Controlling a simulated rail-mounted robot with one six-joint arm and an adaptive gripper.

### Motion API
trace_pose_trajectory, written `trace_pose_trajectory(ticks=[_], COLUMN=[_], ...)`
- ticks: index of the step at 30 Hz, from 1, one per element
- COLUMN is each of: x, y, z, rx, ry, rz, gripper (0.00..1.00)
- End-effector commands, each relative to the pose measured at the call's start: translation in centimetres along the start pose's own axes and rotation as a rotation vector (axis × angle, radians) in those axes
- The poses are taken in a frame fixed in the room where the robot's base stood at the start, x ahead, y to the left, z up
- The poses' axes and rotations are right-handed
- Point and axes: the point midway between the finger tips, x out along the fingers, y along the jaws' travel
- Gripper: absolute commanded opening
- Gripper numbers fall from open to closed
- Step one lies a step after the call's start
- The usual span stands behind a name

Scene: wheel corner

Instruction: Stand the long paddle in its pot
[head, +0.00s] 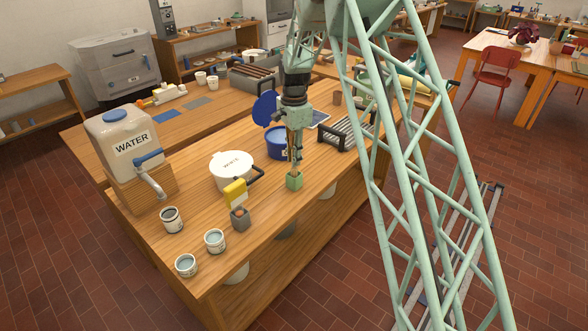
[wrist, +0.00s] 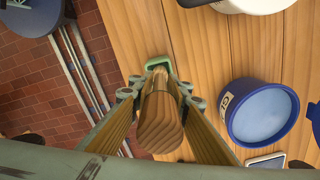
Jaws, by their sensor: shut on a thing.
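My gripper (head: 295,150) points down over the near part of the workbench. It is shut on the long wooden paddle (wrist: 160,128), whose rounded end faces the camera in the wrist view.
A blue tub (head: 279,144) with its lid up and a white lidded pot (head: 232,171) stand close by on the left. A grey block holder (head: 240,218) with a yellow-topped tool, several small cans (head: 214,240) and a water container (head: 128,143) are farther left. A dark rack (head: 346,130) stands behind right.

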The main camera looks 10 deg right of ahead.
Motion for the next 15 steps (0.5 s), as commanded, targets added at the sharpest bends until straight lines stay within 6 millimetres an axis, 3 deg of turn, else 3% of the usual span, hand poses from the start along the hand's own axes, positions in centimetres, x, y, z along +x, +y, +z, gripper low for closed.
trace_pose_trajectory(ticks=[15], x=[0.9], y=[0.0], z=[0.0], rx=[0.0], ry=[0.0], rz=[0.0], gripper=[0.05])
